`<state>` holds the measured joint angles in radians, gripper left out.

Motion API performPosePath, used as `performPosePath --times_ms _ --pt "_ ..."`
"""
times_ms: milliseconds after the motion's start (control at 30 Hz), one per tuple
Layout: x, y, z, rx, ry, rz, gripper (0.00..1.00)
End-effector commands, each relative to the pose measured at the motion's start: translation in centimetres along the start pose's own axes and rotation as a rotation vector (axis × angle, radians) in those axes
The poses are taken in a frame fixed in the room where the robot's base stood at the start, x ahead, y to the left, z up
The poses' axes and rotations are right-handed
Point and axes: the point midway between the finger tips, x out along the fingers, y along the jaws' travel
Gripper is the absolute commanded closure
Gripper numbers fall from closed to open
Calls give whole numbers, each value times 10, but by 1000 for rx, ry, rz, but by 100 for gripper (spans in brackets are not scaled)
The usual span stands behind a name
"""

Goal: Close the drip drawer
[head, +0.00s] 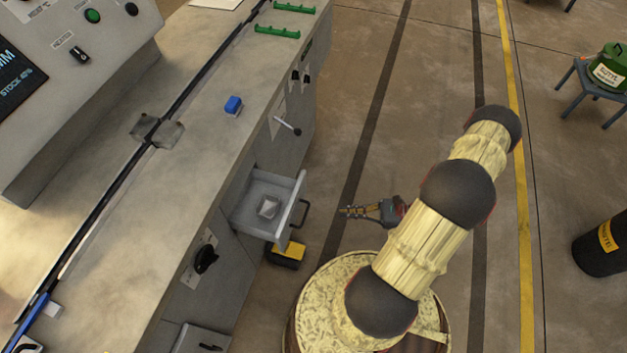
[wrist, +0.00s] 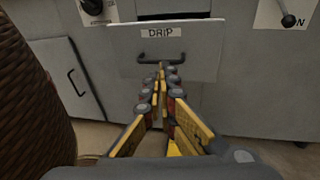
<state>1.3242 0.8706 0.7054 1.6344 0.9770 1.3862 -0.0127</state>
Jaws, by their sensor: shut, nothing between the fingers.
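The drip drawer (head: 262,203) stands pulled out of the cabinet side in the head view, with a small pale block (head: 268,206) inside it. Its front panel, labelled DRIP (wrist: 195,48), faces me in the wrist view and carries a dark bar handle (wrist: 161,57). My gripper (head: 343,212) is to the right of the drawer front in the head view, pointing at it, with a gap between. In the wrist view my gripper (wrist: 161,72) is shut and empty, its tips appearing just below the handle. The wrist view does not clearly show the distance to the handle.
A yellow and black box (head: 287,255) sits on the floor below the drawer. A lever (head: 288,126) and a black knob (head: 205,259) stick out from the cabinet beside the drawer. A blue block (head: 233,105) lies on the countertop. The floor right of the drawer is open.

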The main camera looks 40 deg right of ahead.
Motion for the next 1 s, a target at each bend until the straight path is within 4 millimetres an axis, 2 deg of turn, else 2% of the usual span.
performPosePath --times_ms 33,100,233,367,467,1000 --pt "2 -14 -4 11 -35 -49 100" --pt "-4 -39 1 -1 -67 -116 100" --pt "-15 -72 15 -25 -116 -202 100" --pt "-14 -76 25 -27 -151 -221 100" --pt "-5 -78 27 -28 -153 -218 100" --pt "91 -98 40 -30 -150 -214 100"
